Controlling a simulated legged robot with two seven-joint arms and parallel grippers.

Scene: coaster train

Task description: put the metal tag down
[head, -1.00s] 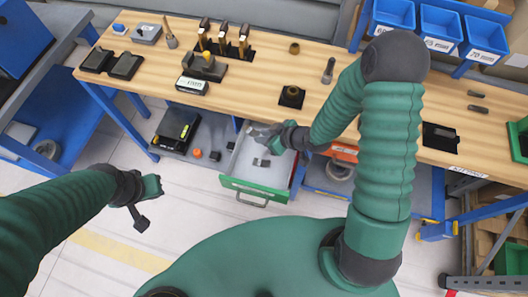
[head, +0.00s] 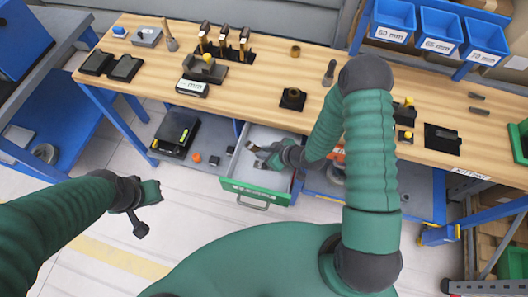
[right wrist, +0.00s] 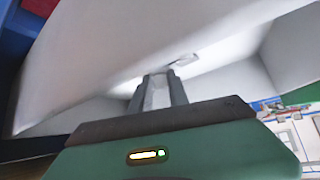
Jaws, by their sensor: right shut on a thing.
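My right gripper (head: 257,149) is inside the open drawer (head: 257,191), which has a green front and pale inside. It is shut on the metal tag (right wrist: 157,92), a small pale grey piece between the fingers in the right wrist view. In that view the drawer's white walls surround the gripper, and a small light piece (right wrist: 185,61) lies beyond the fingertips. Whether the tag touches the drawer bottom I cannot tell. My left gripper (head: 147,208) hangs over the floor at the left, apart from everything; its finger opening is unclear.
The drawer hangs under the wooden workbench (head: 350,110). A small dark piece (head: 260,165) lies in it near the right gripper. A black case (head: 176,133) is on the lower shelf to the left. Blue bins (head: 440,25) stand at the back right.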

